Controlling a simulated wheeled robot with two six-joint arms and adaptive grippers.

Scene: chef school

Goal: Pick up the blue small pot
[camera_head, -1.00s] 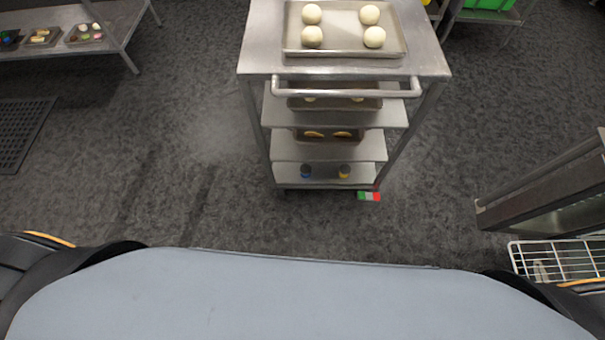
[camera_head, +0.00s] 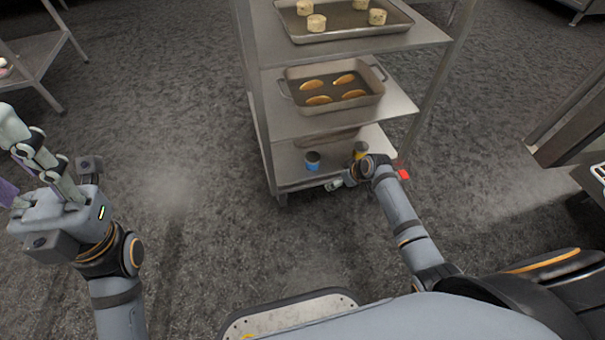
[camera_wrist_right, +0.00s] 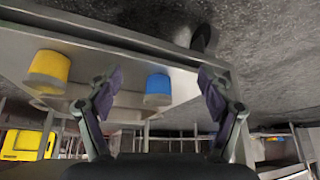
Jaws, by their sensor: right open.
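The blue small pot (camera_head: 312,160) stands on the cart's lowest shelf, near its front left, with a grey and blue side. In the right wrist view the blue pot (camera_wrist_right: 158,88) shows between my two spread fingers, beyond their tips. My right gripper (camera_head: 335,184) is open and empty at the shelf's front edge, right of and nearer than the blue pot. A yellow pot (camera_head: 360,149) stands right of the blue one, partly behind my right wrist. My left gripper (camera_head: 20,160) is raised at the far left, apart from the cart; its fingertips are partly cut off.
The metal cart's lowest shelf (camera_head: 287,172) lies under a shelf holding a baking pan (camera_head: 291,96) of oval pastries. A higher tray (camera_head: 300,38) holds round pieces. Cart posts flank the shelf. A red item (camera_head: 403,174) is near the right post. Floor left of the cart is clear.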

